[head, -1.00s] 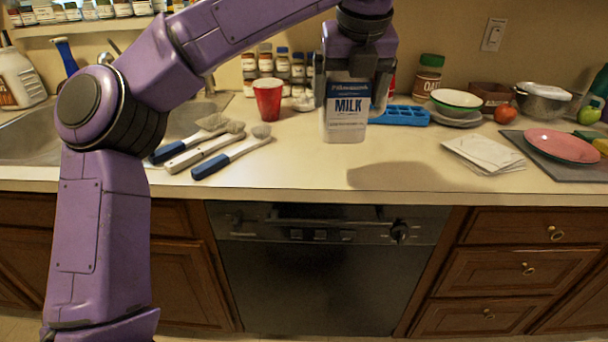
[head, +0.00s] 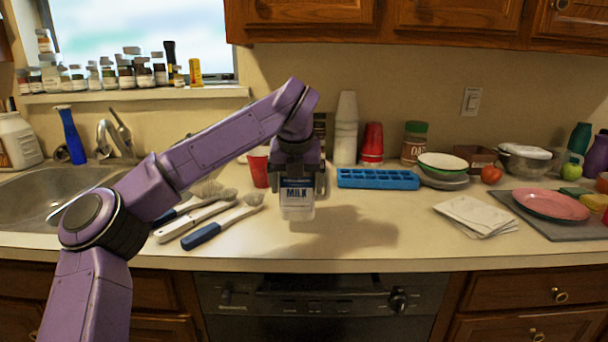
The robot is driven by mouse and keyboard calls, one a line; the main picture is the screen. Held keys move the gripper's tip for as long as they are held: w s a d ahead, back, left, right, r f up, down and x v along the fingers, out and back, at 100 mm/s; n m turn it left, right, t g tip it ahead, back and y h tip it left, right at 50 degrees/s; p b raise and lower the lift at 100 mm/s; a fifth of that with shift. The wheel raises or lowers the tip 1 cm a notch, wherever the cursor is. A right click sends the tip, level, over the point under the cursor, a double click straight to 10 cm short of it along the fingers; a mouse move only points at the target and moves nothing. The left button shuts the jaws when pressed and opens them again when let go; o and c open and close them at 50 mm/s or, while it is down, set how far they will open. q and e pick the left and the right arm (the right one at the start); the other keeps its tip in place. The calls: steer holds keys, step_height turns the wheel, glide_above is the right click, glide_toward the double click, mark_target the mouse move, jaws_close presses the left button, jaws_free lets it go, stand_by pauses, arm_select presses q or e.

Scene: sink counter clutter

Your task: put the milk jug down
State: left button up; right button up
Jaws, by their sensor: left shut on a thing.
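The milk jug (head: 297,203) is a small pale container with a blue and white MILK label. It is upright over the middle of the counter (head: 390,245), just right of the brushes. My left gripper (head: 298,184) comes down from above and is shut on the jug's upper part, hiding its top. The jug's base is at or very close to the counter surface; I cannot tell for sure whether it touches. My right gripper is not in view.
Brushes (head: 222,227) lie left of the jug. A red cup (head: 259,168) stands behind it. A blue ice tray (head: 377,179) lies behind right, and papers (head: 475,215) lie farther right. Bare counter lies between the jug and the papers.

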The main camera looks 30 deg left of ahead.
arm_select(q)
steer(key=f, duration=0.3)
steer(key=shift+w+a+f, duration=0.15)
steer(key=shift+a+f, duration=0.1)
steer(key=shift+f, duration=0.05)
steer(key=o, duration=1.8)
steer(key=shift+f, duration=0.1)
steer(key=shift+c, duration=0.2)
steer(key=v, duration=1.2)
steer(key=shift+p, duration=0.35)
steer(key=shift+d, duration=0.1)
